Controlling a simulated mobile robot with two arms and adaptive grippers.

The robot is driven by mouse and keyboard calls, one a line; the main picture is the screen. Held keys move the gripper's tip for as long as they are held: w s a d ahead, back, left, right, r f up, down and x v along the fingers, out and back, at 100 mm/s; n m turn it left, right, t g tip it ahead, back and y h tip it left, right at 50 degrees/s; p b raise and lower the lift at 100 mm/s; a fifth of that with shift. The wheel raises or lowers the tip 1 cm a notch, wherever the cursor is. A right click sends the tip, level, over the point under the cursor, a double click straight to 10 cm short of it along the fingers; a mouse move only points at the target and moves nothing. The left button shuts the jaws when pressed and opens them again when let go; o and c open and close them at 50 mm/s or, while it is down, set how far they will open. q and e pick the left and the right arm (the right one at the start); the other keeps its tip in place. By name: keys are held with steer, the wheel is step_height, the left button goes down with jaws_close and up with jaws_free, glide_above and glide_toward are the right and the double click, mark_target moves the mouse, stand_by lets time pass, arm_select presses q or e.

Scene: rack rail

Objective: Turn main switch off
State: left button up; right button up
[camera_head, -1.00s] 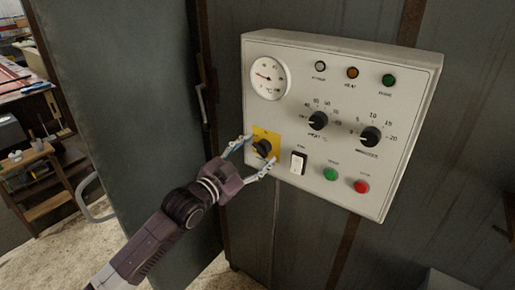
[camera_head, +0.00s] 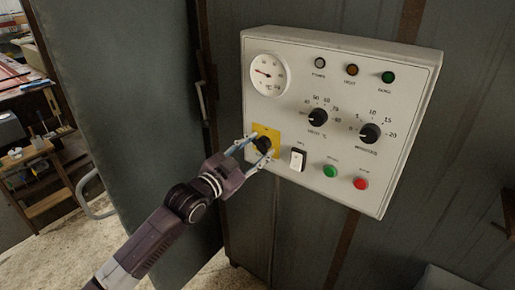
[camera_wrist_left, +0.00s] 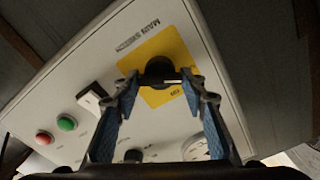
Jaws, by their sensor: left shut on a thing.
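The main switch is a black rotary knob (camera_head: 264,143) on a yellow plate (camera_head: 266,131), at the lower left of the white control panel (camera_head: 300,205). My left gripper (camera_head: 259,147) is at the knob, with one finger on each side of it. In the left wrist view the knob (camera_wrist_left: 159,70) sits between the two fingertips of the gripper (camera_wrist_left: 160,84), beside the printed words MAIN SWITCH. The left gripper is shut on the knob. The fingers partly hide the knob and plate. My right gripper is not in view.
Right of the main switch are a white rocker switch (camera_head: 297,159), a green button (camera_head: 330,171) and a red button (camera_head: 360,183). Two black dials, a gauge (camera_head: 269,74) and several lamps sit above. A grey door (camera_head: 130,110) stands left of the panel.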

arm_select(q)
steer(key=n, duration=0.3)
steer(key=shift+n+p, duration=0.35)
steer(key=shift+n, duration=1.05)
steer(key=o, duration=1.2)
steer(key=shift+c, duration=0.2)
steer(key=shift+a, duration=0.1)
